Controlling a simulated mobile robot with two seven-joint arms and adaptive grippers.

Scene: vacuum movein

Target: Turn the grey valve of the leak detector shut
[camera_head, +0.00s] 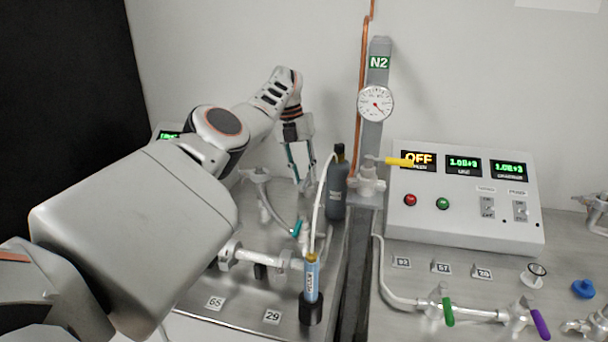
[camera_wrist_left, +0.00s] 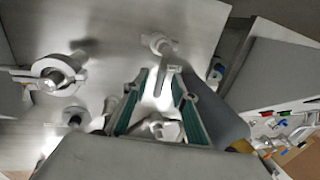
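My left gripper (camera_head: 302,178) reaches in from the left and points down over the steel bench, in front of the back wall. Its two teal-padded fingers are apart and nothing is held. In the left wrist view the gripper (camera_wrist_left: 160,84) shows open, with a grey lever-like fitting (camera_wrist_left: 162,48) just beyond and between its fingertips. This may be the grey valve; I cannot tell for sure, nor whether the fingers touch it. A green display (camera_head: 168,134), perhaps the leak detector's, is mostly hidden behind my left arm. My right gripper is not in view.
A dark bottle (camera_head: 338,186) stands just right of the gripper. A blue-labelled tube (camera_head: 312,280) stands nearer, with white piping (camera_head: 262,258) beside it. A grey post (camera_head: 376,90) carries a gauge and yellow handle. A control box (camera_head: 462,218) stands right.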

